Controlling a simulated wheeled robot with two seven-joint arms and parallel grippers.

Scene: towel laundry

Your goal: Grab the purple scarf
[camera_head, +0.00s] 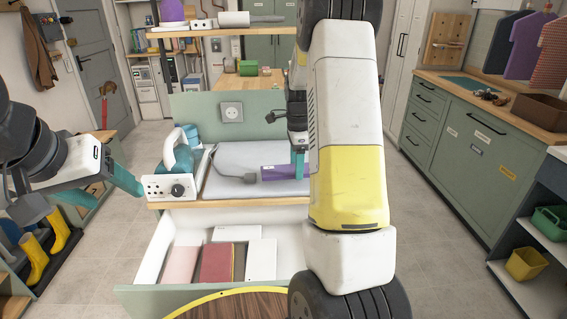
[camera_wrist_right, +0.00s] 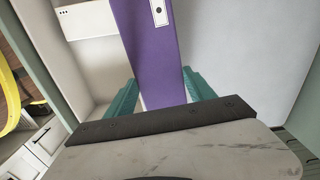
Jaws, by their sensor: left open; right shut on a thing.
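The purple scarf (camera_head: 284,173) is a flat folded piece on the grey padded board of the middle unit in the head view. In the right wrist view the purple scarf (camera_wrist_right: 150,55) runs between my right gripper's teal fingers (camera_wrist_right: 162,97), with a small white label on it. My right gripper (camera_head: 298,163) is shut on the scarf; my own white and yellow arm hides part of it. My left gripper (camera_head: 118,197) is open and empty at the left, apart from the unit.
A long green counter (camera_head: 465,130) stands at the right. Floor is clear between.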

